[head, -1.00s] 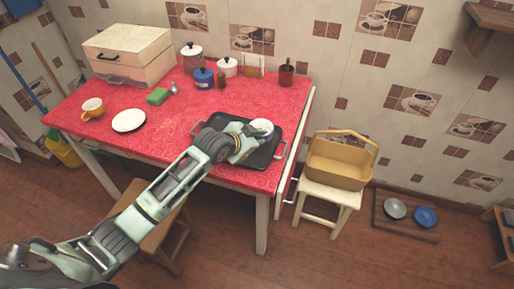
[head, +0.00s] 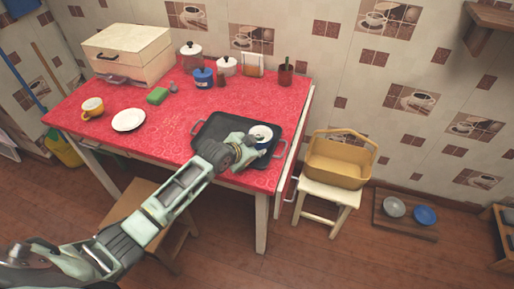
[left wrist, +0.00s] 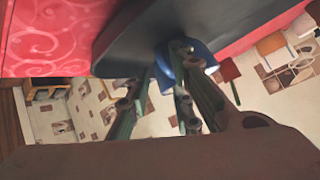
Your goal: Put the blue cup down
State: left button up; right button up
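The blue cup (head: 261,134) shows mostly its pale round mouth in the head view, over the right part of a dark tray (head: 215,124). My left gripper (head: 254,144) is at the cup's near left side. In the left wrist view the cup's blue side (left wrist: 194,54) shows against the dark tray (left wrist: 122,44), with one finger of the gripper (left wrist: 166,66) in front of it and the other meeting its edge. The gripper appears shut on the cup. Whether the cup's base touches the tray is hidden. My right gripper is out of view.
A yellow basket (head: 338,165) on a stool (head: 326,194) stands right of the table.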

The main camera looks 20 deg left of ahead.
pick_arm(q)
jog(key=shift+r, duration=0.2)
jog(key=v, duration=1.2)
jog(key=shift+a+f, duration=0.1)
